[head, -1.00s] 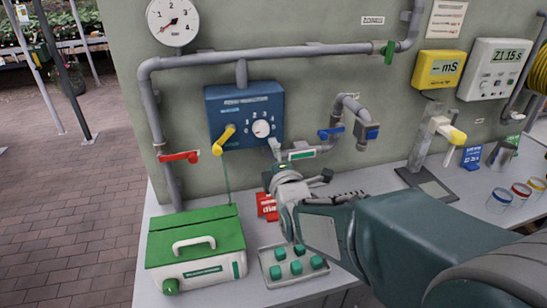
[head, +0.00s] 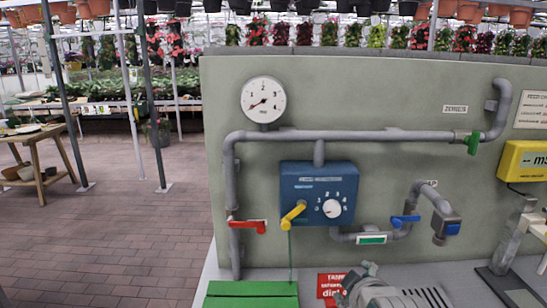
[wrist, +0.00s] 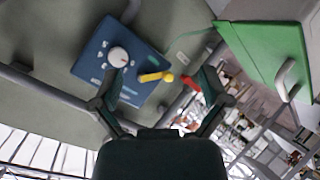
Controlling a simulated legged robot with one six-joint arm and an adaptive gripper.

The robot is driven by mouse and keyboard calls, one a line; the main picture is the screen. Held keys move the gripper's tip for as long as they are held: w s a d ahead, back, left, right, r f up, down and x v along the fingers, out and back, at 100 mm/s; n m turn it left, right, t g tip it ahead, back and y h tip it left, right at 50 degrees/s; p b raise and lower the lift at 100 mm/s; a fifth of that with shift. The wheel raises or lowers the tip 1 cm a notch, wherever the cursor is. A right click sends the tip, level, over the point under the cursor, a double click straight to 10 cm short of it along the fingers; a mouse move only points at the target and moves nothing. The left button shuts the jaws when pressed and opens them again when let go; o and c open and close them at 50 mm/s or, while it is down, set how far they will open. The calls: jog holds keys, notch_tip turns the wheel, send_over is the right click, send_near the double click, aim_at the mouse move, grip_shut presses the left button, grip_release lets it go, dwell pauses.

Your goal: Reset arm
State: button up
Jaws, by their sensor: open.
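My gripper (wrist: 162,80) is open and empty in the wrist view, with a finger on each side. Beyond it, the blue control box (wrist: 115,62) with a white dial and a yellow lever (wrist: 155,76) appears tilted. In the head view the blue box (head: 319,193) is mounted on the grey-green wall, with its yellow lever (head: 293,214) pointing down-left. Part of my arm shows at the bottom edge of the head view, in front of the wall; its fingertips are not clear there.
Grey pipes (head: 350,135), a red lever (head: 248,226), a blue lever (head: 404,219) and a gauge (head: 263,100) are on the wall. A green-lidded box (head: 250,294) stands below, also in the wrist view (wrist: 262,55). Open brick floor (head: 110,230) lies left.

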jog(key=s+f+m+g, duration=0.2)
jog(key=s+m+g, duration=0.4)
jog(key=s, duration=0.9)
jog(key=m, duration=0.3)
jog(key=shift+s, duration=0.35)
jog(key=shift+f, duration=0.1)
